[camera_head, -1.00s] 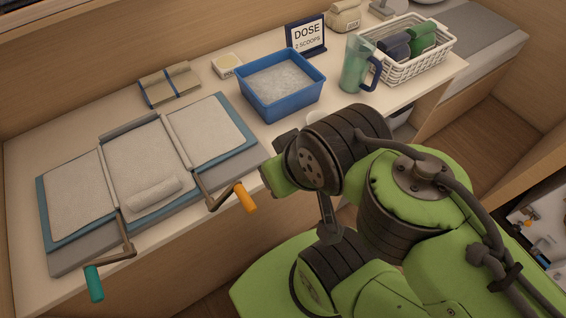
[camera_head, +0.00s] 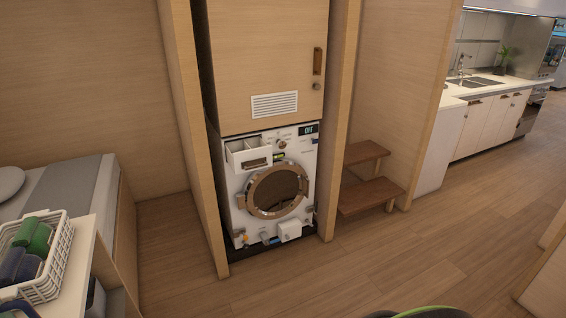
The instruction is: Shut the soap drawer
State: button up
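The soap drawer (camera_head: 249,153) is a white compartmented tray at the upper left of the washing machine's front. It stands pulled out, with its compartments showing from above. The white washing machine (camera_head: 231,190) sits in a wooden recess, its round brown-rimmed door (camera_head: 275,192) closed and its small display reading OFF. My gripper is not in view. Only a small dark and green part of my own body shows at the bottom edge.
Wooden steps (camera_head: 370,196) stand right of the recess. The wooden floor (camera_head: 330,270) before the machine is clear. A kitchen counter (camera_head: 480,95) is at far right.

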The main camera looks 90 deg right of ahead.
aim_at(250, 154)
jog(key=z, duration=2.95)
